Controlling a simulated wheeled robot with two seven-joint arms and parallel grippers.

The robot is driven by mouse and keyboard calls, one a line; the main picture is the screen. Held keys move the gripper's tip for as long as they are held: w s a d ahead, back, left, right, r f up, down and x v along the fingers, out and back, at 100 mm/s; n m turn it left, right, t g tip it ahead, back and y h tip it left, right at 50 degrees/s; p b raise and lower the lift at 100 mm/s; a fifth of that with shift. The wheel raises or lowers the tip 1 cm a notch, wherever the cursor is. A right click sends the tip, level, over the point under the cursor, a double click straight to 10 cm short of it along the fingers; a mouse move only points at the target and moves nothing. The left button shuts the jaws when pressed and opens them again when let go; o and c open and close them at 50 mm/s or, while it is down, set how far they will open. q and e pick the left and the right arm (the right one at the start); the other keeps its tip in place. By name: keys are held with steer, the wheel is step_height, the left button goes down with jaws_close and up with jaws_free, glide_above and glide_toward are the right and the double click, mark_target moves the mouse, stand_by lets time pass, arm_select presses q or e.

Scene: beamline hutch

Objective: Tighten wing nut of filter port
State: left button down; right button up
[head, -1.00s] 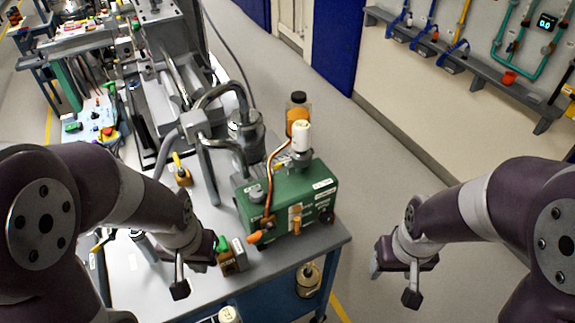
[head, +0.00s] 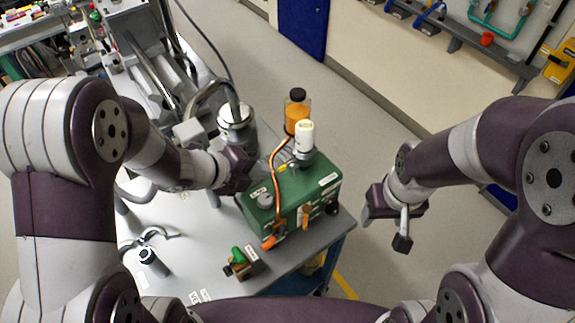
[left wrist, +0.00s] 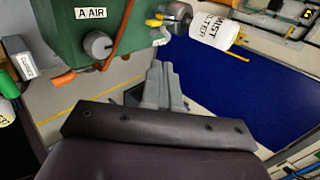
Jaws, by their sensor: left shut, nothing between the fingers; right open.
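The green pump box (head: 320,190) stands on the grey table, with a white filter canister (head: 304,135) upright on a metal port on top. The left wrist view shows the canister (left wrist: 215,27), marked as a mist filter, and a yellow wing nut (left wrist: 154,20) beside its metal port (left wrist: 176,16). My left gripper (head: 243,172) is at the pump's left rear side. Its shut, empty fingers (left wrist: 163,82) show in the wrist view, apart from the wing nut in that picture. My right gripper (head: 378,208) is open and empty, over the floor right of the pump.
An amber bottle (head: 298,108) stands behind the canister, and a copper-coloured tube (head: 276,180) curves over the pump's front. A small green-handled valve (head: 238,262) sits near the table's front edge. A metal cylinder with bent pipes (head: 236,118) stands behind my left gripper.

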mark_target(296, 165)
arm_select(q)
steer(key=x, duration=0.4)
steer(key=w+a+x, duration=0.1)
steer(key=x, duration=0.1)
steer(key=shift+d+f, duration=0.1)
steer(key=shift+f, duration=0.05)
steer(key=d, duration=0.1)
steer(key=d+p, duration=0.1)
steer(key=w+f, duration=0.1)
steer(key=shift+d+p, duration=0.3)
steer(key=shift+d, duration=0.1)
steer(key=shift+w+d+f, duration=0.1)
steer(key=shift+w, duration=0.05)
steer(key=shift+w+f, duration=0.1)
steer(key=shift+w, duration=0.1)
arm_select(e)
steer(key=shift+w+a+r, duration=0.3)
steer(key=shift+w+r, duration=0.15)
steer(key=shift+r, duration=0.3)
arm_select(q)
steer(key=shift+s, duration=0.1)
arm_select(e)
steer(key=shift+s+d, duration=0.1)
steer(key=shift+s, duration=0.05)
steer(key=shift+f, duration=0.15)
